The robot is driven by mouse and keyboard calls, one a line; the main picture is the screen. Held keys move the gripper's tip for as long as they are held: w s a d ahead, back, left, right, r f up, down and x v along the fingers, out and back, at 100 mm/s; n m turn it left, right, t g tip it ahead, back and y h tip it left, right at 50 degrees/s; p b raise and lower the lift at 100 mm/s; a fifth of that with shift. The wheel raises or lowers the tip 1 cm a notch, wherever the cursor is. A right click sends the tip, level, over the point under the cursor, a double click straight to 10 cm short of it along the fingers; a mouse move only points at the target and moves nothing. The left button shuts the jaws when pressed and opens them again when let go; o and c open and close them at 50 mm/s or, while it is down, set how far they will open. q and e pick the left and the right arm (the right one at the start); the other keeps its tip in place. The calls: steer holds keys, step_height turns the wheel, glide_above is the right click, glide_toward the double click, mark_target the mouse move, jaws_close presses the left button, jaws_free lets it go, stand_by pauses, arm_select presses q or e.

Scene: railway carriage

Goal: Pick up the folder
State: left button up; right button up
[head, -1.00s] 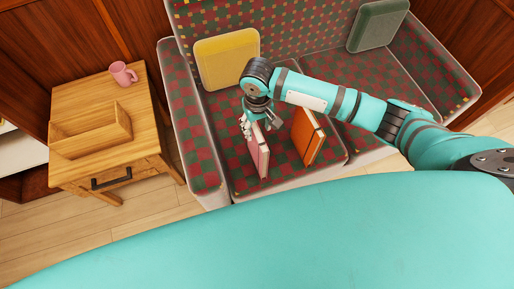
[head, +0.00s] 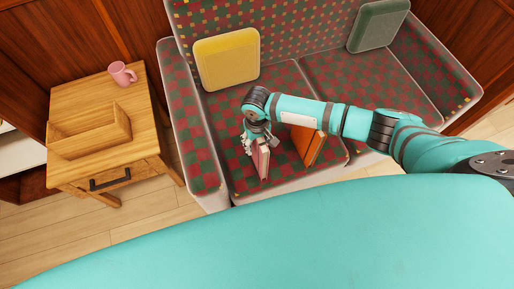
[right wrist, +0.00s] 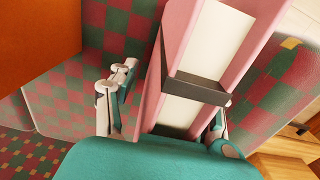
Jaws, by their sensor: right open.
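A pink folder (head: 262,165) stands upright on the checked sofa seat, near its front edge. My right gripper (head: 257,141) is at its upper end. In the right wrist view the pink folder (right wrist: 202,50), with pale panels and a dark band across it, runs between the fingers of my open right gripper (right wrist: 165,110). One finger shows on each side of it; I cannot tell whether either touches. My left gripper is not in view.
An orange book or folder (head: 312,150) stands just right of the pink one, partly behind my arm. A yellow cushion (head: 227,58) and a green cushion (head: 377,25) lean on the backrest. A wooden table (head: 140,110) at left holds a pink mug (head: 122,74) and wooden box (head: 90,132).

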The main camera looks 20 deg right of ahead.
jaws_close()
stand_by(0.3)
